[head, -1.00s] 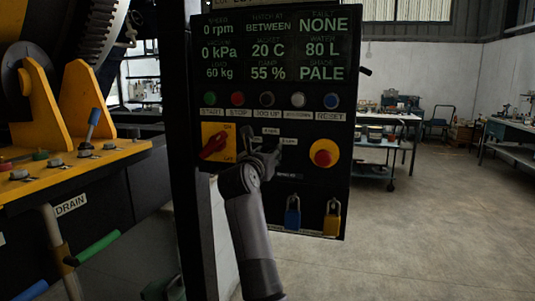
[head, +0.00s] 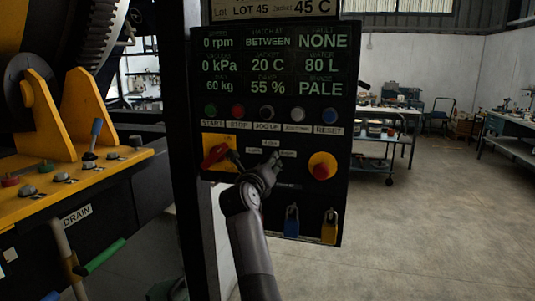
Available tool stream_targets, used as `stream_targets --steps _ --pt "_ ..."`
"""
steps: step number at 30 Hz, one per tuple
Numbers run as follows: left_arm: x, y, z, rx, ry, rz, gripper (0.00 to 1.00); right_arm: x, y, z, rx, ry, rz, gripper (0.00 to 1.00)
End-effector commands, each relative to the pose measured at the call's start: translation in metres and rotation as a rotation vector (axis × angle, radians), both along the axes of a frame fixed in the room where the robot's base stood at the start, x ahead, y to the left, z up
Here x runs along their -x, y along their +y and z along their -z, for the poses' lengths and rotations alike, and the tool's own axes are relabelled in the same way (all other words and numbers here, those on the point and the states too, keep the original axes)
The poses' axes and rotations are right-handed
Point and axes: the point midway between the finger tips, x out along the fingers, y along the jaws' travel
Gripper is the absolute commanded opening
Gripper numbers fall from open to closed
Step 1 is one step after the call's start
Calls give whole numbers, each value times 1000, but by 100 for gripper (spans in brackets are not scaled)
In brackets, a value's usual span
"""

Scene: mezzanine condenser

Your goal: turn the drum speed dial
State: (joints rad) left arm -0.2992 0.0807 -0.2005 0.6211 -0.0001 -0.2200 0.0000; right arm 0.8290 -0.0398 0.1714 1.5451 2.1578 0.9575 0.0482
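The black control panel (head: 335,200) stands upright in the middle of the head view. The drum speed dial cannot be made out; small white labels (head: 270,143) sit on the panel just above my gripper, which covers the area below them. My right gripper (head: 264,171) is in front of the panel's lower middle, between the red rotary switch and the red stop button. Its fingers point at the panel. Their gap, and whether they touch anything, cannot be told against the dark panel. My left gripper is not in view.
A red rotary switch (head: 214,155) on a yellow plate is left of the gripper. A red mushroom button (head: 322,166) is to its right. Blue (head: 291,222) and yellow (head: 329,228) padlocks hang below. A row of buttons (head: 267,113) lies above. Floor at right is open.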

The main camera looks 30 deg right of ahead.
Motion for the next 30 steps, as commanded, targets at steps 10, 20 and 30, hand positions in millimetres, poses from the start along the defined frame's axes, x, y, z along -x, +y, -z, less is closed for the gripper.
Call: stream_targets --steps 10,20,30 --pt "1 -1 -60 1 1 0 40 0 1 -8 196 228 -2 6" --pt "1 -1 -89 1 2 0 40 -1 1 -5 310 359 -3 6" --pt "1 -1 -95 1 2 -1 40 -1 1 -3 345 397 -3 6"
